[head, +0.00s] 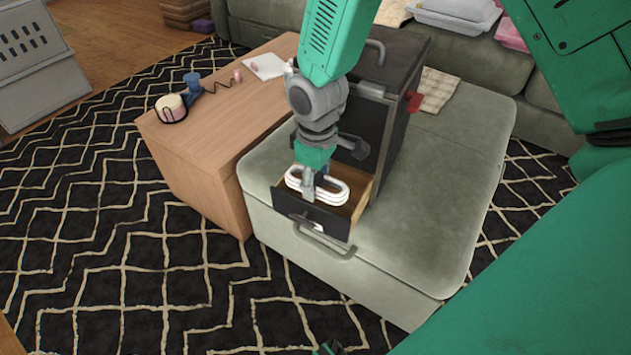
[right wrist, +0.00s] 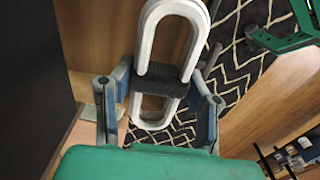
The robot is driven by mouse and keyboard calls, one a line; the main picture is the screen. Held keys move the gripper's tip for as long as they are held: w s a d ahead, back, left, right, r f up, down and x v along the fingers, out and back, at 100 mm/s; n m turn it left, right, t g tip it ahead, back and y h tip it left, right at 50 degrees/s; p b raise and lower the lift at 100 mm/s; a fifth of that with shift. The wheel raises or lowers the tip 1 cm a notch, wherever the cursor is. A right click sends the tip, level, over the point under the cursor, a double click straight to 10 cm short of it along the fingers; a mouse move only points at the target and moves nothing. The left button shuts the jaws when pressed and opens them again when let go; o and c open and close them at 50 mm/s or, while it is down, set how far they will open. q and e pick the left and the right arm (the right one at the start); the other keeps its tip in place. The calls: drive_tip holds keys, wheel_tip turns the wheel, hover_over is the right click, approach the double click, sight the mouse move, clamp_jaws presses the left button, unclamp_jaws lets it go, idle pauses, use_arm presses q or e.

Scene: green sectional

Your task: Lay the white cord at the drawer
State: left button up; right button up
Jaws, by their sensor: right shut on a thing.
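The white cord (head: 338,187) is a looped bundle; a dark band around its middle shows in the right wrist view (right wrist: 155,40). My right gripper (head: 308,188) points down and is shut on the cord. In the right wrist view its fingers (right wrist: 162,90) are on either side of the band. The drawer (head: 312,214) is pulled open, with a dark front and wooden inside. The cord is over the drawer opening; whether it touches the drawer floor cannot be told. A small green and dark part at the head view's bottom edge may be my left gripper (head: 329,347).
The dark cabinet (head: 408,75) with a red part stands on the green ottoman (head: 440,190). The sofa is behind; patterned rug lies in front.

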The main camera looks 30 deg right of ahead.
sight(316, 178)
drive_tip(key=shift+f, duration=0.1)
drive_tip(key=shift+f, duration=0.5)
drive_tip(key=o, duration=1.2)
drive_tip(key=shift+c, duration=0.2)
drive_tip(key=shift+r, duration=0.35)
wheel_tip(316, 178, up, 12)
drive_tip(key=p, duration=0.5)
drive_tip(key=shift+r, duration=0.25)
